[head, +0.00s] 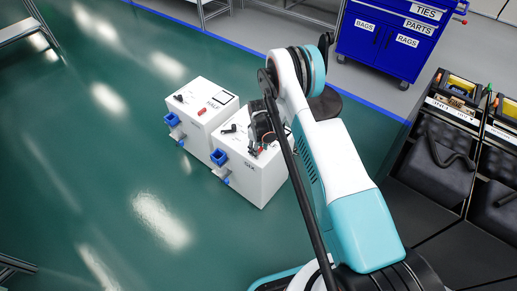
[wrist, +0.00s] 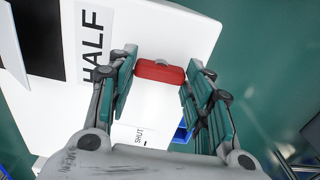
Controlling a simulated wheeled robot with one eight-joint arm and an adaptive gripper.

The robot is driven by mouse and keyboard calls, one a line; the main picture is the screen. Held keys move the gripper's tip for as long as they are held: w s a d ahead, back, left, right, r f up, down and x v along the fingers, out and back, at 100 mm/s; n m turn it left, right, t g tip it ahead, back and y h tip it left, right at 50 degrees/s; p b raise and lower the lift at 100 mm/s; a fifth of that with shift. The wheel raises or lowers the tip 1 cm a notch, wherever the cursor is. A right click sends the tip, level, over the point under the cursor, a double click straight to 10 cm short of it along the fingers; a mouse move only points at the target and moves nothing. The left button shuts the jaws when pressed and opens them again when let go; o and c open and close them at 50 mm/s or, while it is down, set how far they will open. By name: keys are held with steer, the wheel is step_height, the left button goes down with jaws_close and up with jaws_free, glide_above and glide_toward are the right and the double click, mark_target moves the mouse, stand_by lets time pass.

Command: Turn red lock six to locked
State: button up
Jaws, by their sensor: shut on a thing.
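The red lock (wrist: 160,71) is a small rounded red bar on the white top of the cabinet marked SIX (head: 262,184). My gripper (wrist: 158,82) is shut on it, with one finger against each end. In the head view a small red piece of the lock (head: 261,150) shows below my gripper (head: 262,138), which hides most of it. The wrist view shows a HALF label (wrist: 92,45) left of the lock and a SHUT label (wrist: 140,136) below it. Any locked mark cannot be seen.
A second white cabinet (head: 185,125) with a black handle and a red piece on top stands just left. Blue bins (head: 219,157) hang on the cabinets' left sides. A blue tool cart (head: 385,40) stands behind, black bins (head: 445,150) at right.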

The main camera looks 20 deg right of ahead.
mark_target(259, 150)
steer(key=o, duration=1)
steer(key=shift+o, duration=0.2)
step_height(259, 150, up, 12)
